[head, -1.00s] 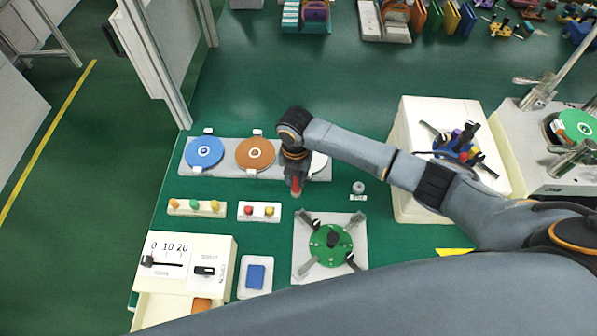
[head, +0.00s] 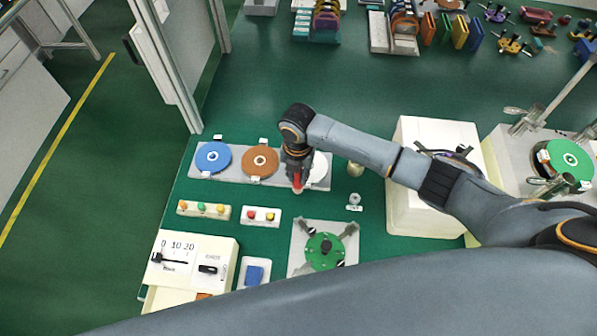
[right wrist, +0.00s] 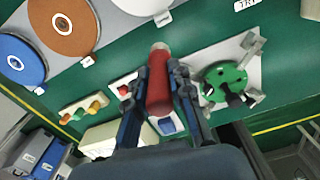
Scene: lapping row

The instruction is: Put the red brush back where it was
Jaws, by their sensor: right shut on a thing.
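The red brush (right wrist: 158,85) is between the fingers of my right gripper (right wrist: 160,98) in the right wrist view, its red body long and rounded with a tan end. In the head view my right gripper (head: 297,176) points down, shut on the brush (head: 297,182), over the front edge of the disc row. It is in front of the white disc (head: 320,170). I cannot tell whether the brush touches anything below. My left gripper is not in view.
Blue (head: 212,157) and brown (head: 260,162) discs lie on the grey strip at left. Small knob blocks (head: 262,216) and a green round fixture (head: 323,250) are nearer. A beige jar (head: 355,168) stands beside my arm. A white box (head: 410,205) is partly behind my arm.

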